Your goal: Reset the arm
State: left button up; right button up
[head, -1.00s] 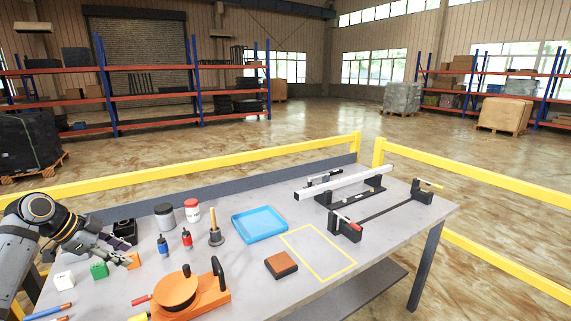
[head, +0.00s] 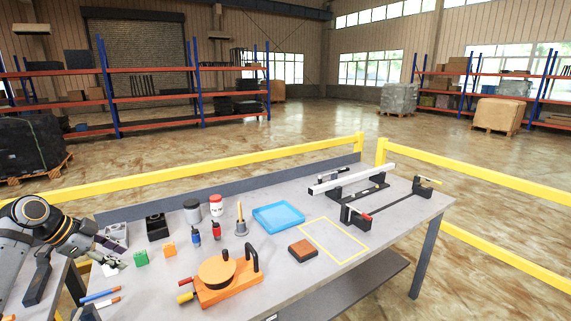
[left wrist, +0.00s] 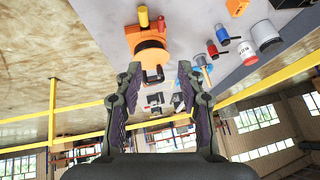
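My left gripper (head: 118,253) is at the left end of the table (head: 330,285), over or beside a white cube (head: 108,270); I cannot tell its height. In the left wrist view its two dark fingers (left wrist: 160,82) stand apart with nothing between them. My left arm is bent and comes in from the left edge. My right gripper is in neither view. A green cube (head: 141,258) and an orange cube (head: 169,249) lie just right of the left gripper, apart from it.
An orange turntable device (head: 225,285), bottles, a blue tray (head: 279,216), a brown-topped block (head: 302,251) and a black fixture (head: 375,200) stand on the table. Pens (head: 101,295) lie near its front left. A yellow rail (head: 200,173) runs behind.

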pick_arm(q)
jog(key=s+d+f+n+g+y, duration=0.1)
jog(key=s+d+f+n, duration=0.1)
jog(key=s+d+f, duration=0.65)
jog(key=s+d+f+n+g+y, duration=0.15)
jog(key=d+f, duration=0.45)
jog(key=f, duration=0.7)
jog(key=s+d+f+n+y, duration=0.1)
jog(key=s+d+n, duration=0.25)
jog(key=s, duration=0.55)
jog(key=s+d+n+y, duration=0.2)
jog(key=s+n, duration=0.2)
jog(key=s, duration=0.5)
jog(key=s+a+f+b, duration=0.2)
jog(key=f, duration=1.4)
jog(key=s+a+f+b, duration=0.1)
jog(key=a+f+b, duration=0.1)
jog(key=f, duration=1.5)
jog(key=s+f+g+b, duration=0.1)
jog(key=s+f+b, duration=0.1)
jog(key=s+f, duration=1.4)
jog(key=shift+s+a+n+g, duration=0.2)
jog(key=shift+s+n+g, duration=0.15)
jog(key=shift+s, duration=0.4)
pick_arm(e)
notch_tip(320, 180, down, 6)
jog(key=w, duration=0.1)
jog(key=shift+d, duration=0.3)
